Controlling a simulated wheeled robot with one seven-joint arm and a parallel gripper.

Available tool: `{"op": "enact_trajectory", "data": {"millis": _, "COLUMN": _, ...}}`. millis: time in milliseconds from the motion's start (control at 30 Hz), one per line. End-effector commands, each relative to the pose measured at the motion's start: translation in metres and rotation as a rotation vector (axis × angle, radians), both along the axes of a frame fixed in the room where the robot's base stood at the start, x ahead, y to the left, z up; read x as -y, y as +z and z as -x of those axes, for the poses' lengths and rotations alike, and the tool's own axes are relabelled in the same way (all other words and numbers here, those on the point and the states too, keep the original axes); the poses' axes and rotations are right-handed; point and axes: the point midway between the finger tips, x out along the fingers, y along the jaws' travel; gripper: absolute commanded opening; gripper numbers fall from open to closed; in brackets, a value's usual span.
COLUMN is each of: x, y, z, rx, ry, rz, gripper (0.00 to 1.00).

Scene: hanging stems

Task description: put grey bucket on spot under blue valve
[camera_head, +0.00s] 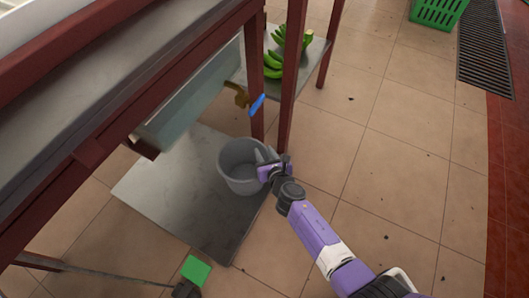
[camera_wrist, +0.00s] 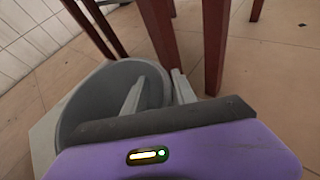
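The grey bucket (camera_head: 228,178) stands upright on a grey slab (camera_head: 180,195) on the floor, under the table's edge. It fills the left middle of the wrist view (camera_wrist: 72,108). The blue valve (camera_head: 257,105) is on a brass tap above and slightly right of the bucket in the head view. My gripper (camera_head: 272,160) is at the bucket's right rim. In the wrist view my fingers (camera_wrist: 158,88) are apart, the left one inside the bucket and the right one outside, with the rim between them. I cannot make out a separate marked spot under the valve.
Dark red table legs (camera_head: 292,75) stand close behind my gripper. A trough (camera_head: 190,95) hangs under the table. Green bananas (camera_head: 272,62) lie on a low shelf behind. A green square (camera_head: 196,270) is near the slab's front edge. Tiled floor at right is open.

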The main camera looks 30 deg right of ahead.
Motion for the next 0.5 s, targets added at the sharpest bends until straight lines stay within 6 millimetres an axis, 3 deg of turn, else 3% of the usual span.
{"op": "enact_trajectory", "data": {"millis": 167, "x": -0.001, "y": 0.005, "z": 0.005, "rx": -0.002, "ry": 0.000, "rz": 0.000, "gripper": 0.33}}
{"op": "enact_trajectory", "data": {"millis": 500, "x": -0.009, "y": 0.032, "z": 0.064, "rx": -0.003, "ry": 0.001, "rz": -0.001, "gripper": 0.33}}
